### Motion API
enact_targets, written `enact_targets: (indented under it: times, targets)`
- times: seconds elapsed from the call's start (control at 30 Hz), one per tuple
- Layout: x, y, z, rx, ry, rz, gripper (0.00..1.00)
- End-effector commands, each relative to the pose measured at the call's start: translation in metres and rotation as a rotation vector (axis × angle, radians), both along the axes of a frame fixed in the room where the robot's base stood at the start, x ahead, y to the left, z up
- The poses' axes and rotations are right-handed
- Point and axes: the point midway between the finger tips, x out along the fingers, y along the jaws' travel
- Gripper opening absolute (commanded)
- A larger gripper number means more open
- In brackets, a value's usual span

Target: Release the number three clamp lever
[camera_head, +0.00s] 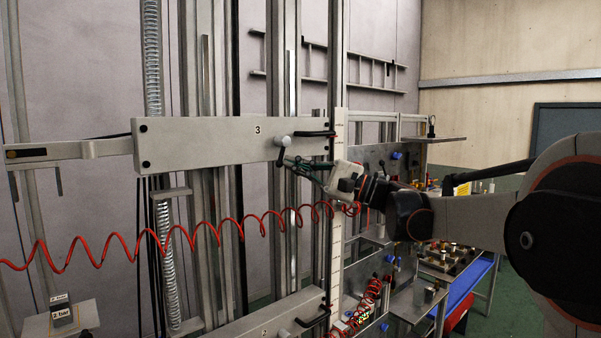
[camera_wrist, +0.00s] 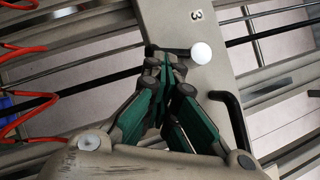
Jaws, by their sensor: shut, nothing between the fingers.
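The beam marked 3 (camera_head: 205,143) is a grey horizontal bar across the head view, and it also shows in the wrist view (camera_wrist: 165,14). Near its right end is the clamp lever (camera_head: 279,158), a dark arm hanging down from a pale round knob (camera_head: 284,141). In the wrist view the pale knob (camera_wrist: 201,52) sits right of the fingertips, with the dark lever arm partly hidden behind them. My gripper (camera_head: 288,163), with green-sided fingers, is shut and empty beside the lever. It also shows in the wrist view (camera_wrist: 166,62). I cannot tell whether the fingertips touch the lever.
A black bar handle (camera_head: 310,133) is fixed at the beam's right end, close to my gripper, and shows in the wrist view (camera_wrist: 234,122). A red coiled hose (camera_head: 180,232) hangs across below the beam. A lower beam (camera_head: 270,318) has similar fittings. Upright metal posts stand behind.

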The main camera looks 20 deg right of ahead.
Motion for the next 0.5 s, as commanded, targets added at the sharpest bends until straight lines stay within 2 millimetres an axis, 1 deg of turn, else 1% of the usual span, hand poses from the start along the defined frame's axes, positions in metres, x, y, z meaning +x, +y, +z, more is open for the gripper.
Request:
enact_targets:
  times: [0.03, 0.5]
  targets:
    - [-0.001, 0.003, -0.004, 0.027, 0.01, 0.002, 0.0]
    - [-0.006, 0.017, -0.005, 0.264, 0.108, 0.003, 0.0]
